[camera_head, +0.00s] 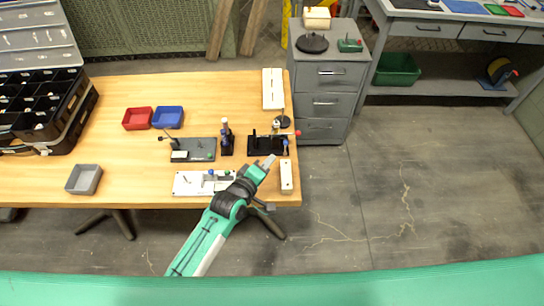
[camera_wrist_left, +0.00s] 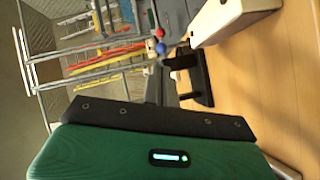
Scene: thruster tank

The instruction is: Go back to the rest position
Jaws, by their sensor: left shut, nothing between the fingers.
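My left gripper (camera_head: 269,161) shows in the head view over the right front part of the wooden table, its arm coming up from the bottom left. It is shut, with nothing between the fingers. Its tip is just in front of a black fixture (camera_head: 262,147) with a red-tipped lever, and left of a white block (camera_head: 286,177). The left wrist view shows the green gripper body (camera_wrist_left: 150,155) close up, with a white block (camera_wrist_left: 222,18) and a black stand (camera_wrist_left: 202,80) beyond it. My right gripper is not in view.
The wooden table (camera_head: 115,182) holds a white plate fixture (camera_head: 190,188), a dark plate fixture (camera_head: 205,144), a red bin (camera_head: 137,118), a blue bin (camera_head: 168,117), a grey bin (camera_head: 84,179) and a black crate (camera_head: 75,117). A grey drawer cabinet (camera_head: 322,103) stands behind right. Floor at right is clear.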

